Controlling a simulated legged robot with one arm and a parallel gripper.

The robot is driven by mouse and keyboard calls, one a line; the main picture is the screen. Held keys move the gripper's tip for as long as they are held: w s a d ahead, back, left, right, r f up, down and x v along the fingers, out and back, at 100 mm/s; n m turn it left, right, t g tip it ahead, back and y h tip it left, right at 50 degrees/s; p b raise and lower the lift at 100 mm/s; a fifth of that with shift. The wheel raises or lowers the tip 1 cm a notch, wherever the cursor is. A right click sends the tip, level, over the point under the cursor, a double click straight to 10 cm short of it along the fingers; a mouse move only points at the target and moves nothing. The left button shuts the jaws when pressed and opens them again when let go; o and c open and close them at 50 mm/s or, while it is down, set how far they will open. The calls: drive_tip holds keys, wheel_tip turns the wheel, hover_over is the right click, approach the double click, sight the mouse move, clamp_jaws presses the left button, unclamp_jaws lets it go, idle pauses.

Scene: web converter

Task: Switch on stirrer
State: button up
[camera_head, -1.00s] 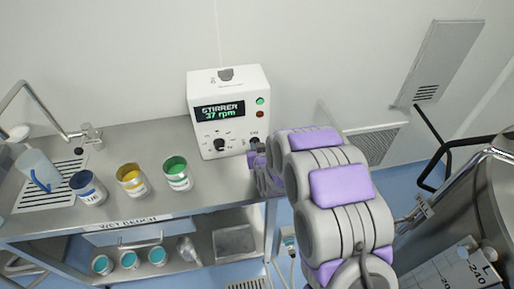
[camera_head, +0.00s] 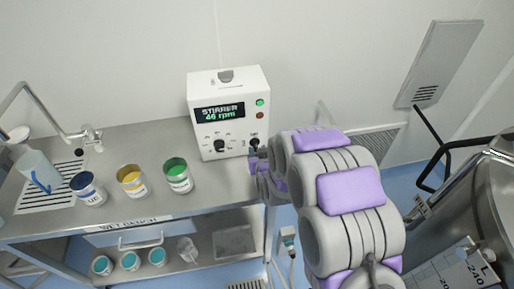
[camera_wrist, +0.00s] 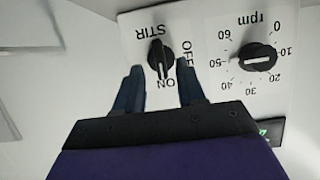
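The white stirrer box (camera_head: 205,90) stands at the right end of the bench, its display (camera_head: 220,112) lit with "STIRRER" and a green rpm number that looks like 46. In the wrist view, the black STIR knob (camera_wrist: 160,58) is seen upside down with its pointer toward ON. In the head view, my arm partly hides the gripper at the box's lower right.
The steel bench (camera_head: 130,140) holds a blue (camera_head: 88,188), a yellow (camera_head: 131,180) and a green (camera_head: 177,175) paint can, left of the box. A tap and sink lie at far left. A large steel vessel (camera_head: 490,205) stands at right.

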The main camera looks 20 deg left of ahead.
drive_tip(key=p+v, duration=0.3)
drive_tip(key=v, duration=0.3)
drive_tip(key=shift+r, duration=0.25)
drive_tip(key=shift+d+p, duration=0.1)
drive_tip(key=shift+p, duration=0.5)
drive_tip(key=p+v, duration=0.8)
drive_tip(key=p, duration=1.1)
drive_tip(key=shift+s, duration=0.1)
